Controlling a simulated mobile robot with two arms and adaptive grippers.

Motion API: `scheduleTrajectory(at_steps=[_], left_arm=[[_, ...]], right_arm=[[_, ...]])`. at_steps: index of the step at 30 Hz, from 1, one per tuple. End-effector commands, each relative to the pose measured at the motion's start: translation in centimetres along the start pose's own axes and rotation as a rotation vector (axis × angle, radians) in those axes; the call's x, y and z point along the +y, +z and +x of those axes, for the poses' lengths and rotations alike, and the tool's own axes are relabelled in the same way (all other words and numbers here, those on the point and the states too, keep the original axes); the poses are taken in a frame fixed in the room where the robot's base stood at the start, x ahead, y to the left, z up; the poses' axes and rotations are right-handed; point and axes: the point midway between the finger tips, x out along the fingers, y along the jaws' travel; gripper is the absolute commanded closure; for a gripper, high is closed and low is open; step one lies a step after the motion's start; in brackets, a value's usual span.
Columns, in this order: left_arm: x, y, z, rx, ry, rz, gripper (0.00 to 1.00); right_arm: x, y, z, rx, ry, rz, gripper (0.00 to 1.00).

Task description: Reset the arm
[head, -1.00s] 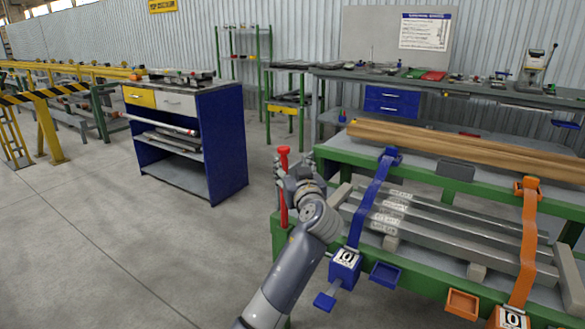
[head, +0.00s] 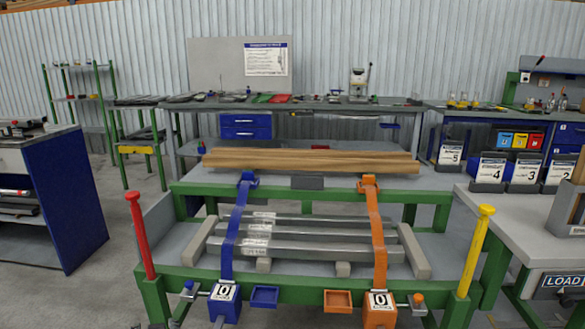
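Neither of my grippers and no part of my arms shows in the head view. The green-framed runout table (head: 300,290) stands in front of me. A red post with a knob top (head: 141,235) stands upright at its front left corner. A yellow post (head: 475,250) stands upright at its front right corner. A blue strap (head: 234,230) and an orange strap (head: 376,230) run over several grey metal bars (head: 310,246). Where my grippers are and what they hold cannot be seen.
Wooden planks (head: 310,160) lie along the table's back. Blue (head: 264,297) and orange (head: 338,301) trays hang at its front. A blue cabinet (head: 65,200) stands left, with open floor between. A grey bench (head: 520,230) with numbered bins stands close on the right.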

Motion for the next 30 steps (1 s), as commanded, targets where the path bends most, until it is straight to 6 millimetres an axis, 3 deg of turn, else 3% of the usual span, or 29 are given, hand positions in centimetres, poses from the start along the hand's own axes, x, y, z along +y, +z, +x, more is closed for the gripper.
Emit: scheduleTrajectory(at_steps=[1,3,6,9,15,23,30], left_arm=[[0.0,3.7,-1.1,-0.069,0.034,0.039,0.49],[0.0,8.1,-2.9,-0.159,0.088,0.091,0.49],[-0.1,13.7,-6.0,-0.277,0.171,0.164,0.49],[-0.3,17.9,-9.1,-0.372,0.247,0.227,0.49],[-0.8,23.2,-14.4,-0.502,0.371,0.316,0.49],[-1.5,27.5,-20.6,-0.622,0.512,0.405,0.49],[0.3,31.2,-16.5,-0.638,0.504,0.408,0.49]], right_arm=[[0.0,0.0,0.0,0.0,0.0,0.0,0.49],[0.0,0.0,0.0,0.0,0.0,0.0,0.49],[0.0,0.0,0.0,0.0,0.0,0.0,0.49],[0.0,0.0,0.0,0.0,0.0,0.0,0.49],[0.0,0.0,0.0,0.0,0.0,0.0,0.49],[0.0,0.0,0.0,0.0,0.0,0.0,0.49],[0.0,0.0,0.0,0.0,0.0,0.0,0.49]])
